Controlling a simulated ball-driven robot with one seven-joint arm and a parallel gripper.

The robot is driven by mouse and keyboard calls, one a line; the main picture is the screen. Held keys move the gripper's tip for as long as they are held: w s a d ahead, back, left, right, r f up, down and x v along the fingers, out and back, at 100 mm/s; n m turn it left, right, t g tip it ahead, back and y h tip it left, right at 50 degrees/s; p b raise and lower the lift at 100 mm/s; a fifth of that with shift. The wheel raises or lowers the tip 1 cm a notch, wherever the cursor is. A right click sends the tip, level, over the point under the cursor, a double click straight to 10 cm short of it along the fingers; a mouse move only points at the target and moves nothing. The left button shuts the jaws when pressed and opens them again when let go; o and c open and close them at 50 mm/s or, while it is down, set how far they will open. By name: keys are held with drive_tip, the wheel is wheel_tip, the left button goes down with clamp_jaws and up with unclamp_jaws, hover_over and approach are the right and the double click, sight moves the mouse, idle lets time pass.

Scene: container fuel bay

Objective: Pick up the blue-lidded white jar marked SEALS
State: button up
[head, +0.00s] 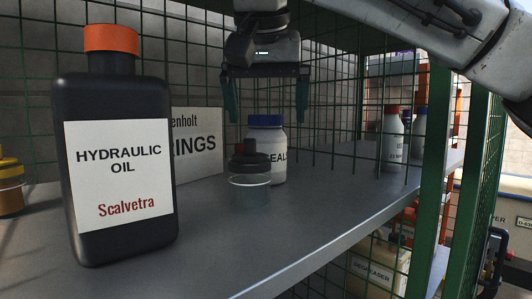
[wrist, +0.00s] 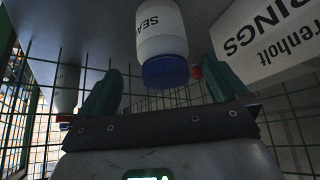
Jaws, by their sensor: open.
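The white jar (head: 279,162) with a blue lid stands upright on the grey shelf in the head view. Only part of its SEALS label shows, because a small clear jar with a black top (head: 250,180) stands in front of its left side. My gripper (head: 266,112) points down above the jar, open and empty, one green finger to each side of the blue lid. In the wrist view the white jar (wrist: 160,32) shows with its blue lid toward my gripper (wrist: 158,85), between the two fingers and apart from them.
A large black hydraulic oil bottle (head: 120,165) stands at the front left. A white box marked RINGS (head: 197,135) is behind. Green wire mesh (head: 335,110) and a green post (head: 436,150) bound the shelf. Bare shelf (head: 320,200) lies right of the jar.

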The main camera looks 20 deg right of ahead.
sight(266, 126)
drive_tip(key=p+x, duration=0.1)
drive_tip(key=x, duration=0.4)
drive_tip(key=shift+w+f, duration=0.2)
drive_tip(key=shift+f, duration=0.15)
drive_tip(key=shift+c, duration=0.3)
drive_tip(key=c, duration=1.1)
drive_tip(key=shift+c, duration=0.2)
drive_tip(key=shift+r+p, duration=0.25)
drive_tip(key=shift+p, duration=0.05)
drive_tip(key=shift+r+p, duration=0.5)
drive_tip(key=shift+p, duration=0.1)
